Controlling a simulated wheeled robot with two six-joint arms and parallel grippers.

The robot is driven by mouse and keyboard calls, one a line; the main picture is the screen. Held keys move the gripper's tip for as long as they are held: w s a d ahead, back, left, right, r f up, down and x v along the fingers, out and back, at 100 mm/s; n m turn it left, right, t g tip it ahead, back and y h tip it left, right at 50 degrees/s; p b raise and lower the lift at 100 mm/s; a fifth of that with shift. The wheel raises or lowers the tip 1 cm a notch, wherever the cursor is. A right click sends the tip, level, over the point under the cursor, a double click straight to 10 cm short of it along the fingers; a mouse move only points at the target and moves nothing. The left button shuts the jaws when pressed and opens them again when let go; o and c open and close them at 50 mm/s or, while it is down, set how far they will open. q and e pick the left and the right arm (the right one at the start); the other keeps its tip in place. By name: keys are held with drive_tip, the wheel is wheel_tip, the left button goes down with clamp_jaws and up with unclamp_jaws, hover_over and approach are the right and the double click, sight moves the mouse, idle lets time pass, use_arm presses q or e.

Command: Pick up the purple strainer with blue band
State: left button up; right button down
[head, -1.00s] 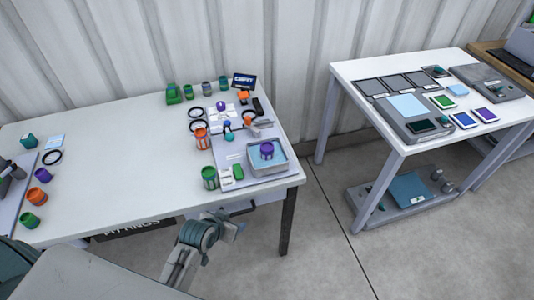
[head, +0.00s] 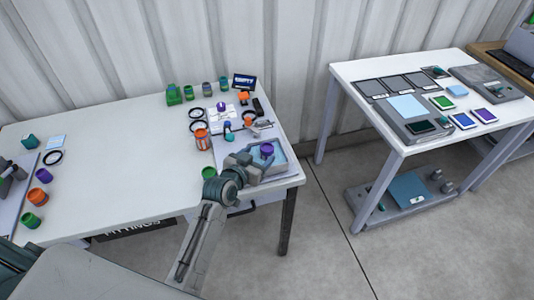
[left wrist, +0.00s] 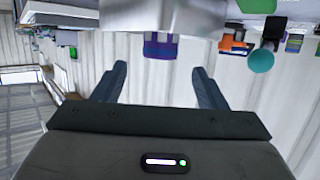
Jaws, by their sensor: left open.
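The purple strainer (head: 267,149) stands in the pale blue basin of a grey tote (head: 284,168) at the table's right end. In the left wrist view, which looks upside down, the purple strainer (left wrist: 161,46) shows a blue band and lies ahead of the fingertips, between them in the picture. My left gripper (head: 246,162) is open and empty at the tote's near left side, apart from the strainer. In the left wrist view its two fingers (left wrist: 160,70) are spread wide. My right gripper is not in view.
Orange (head: 201,139) and green (head: 208,173) canisters stand left of the tote. Black rings and small parts lie behind it. Several canisters line the back edge near a dark sign (head: 244,81). The table's middle is clear. A second table (head: 350,72) stands right, across a gap.

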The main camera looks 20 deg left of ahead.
sight(270, 145)
use_arm(q)
drive_tip(key=x, duration=0.3)
drive_tip(key=shift+w, duration=0.15)
drive_tip(key=shift+w+d+p, duration=0.15)
drive_tip(key=shift+w+p, duration=0.3)
drive_tip(key=shift+p, duration=0.05)
drive_tip(key=shift+f+p+x, duration=0.1)
drive_tip(key=shift+p+x, duration=0.3)
drive_tip(key=shift+x, duration=0.7)
drive_tip(key=shift+f+p+x, duration=0.15)
drive_tip(key=shift+p+x, duration=0.2)
drive_tip(key=shift+x, duration=0.8)
drive_tip(key=shift+s, duration=0.1)
drive_tip(key=shift+c, duration=0.3)
drive_tip(key=c, duration=1)
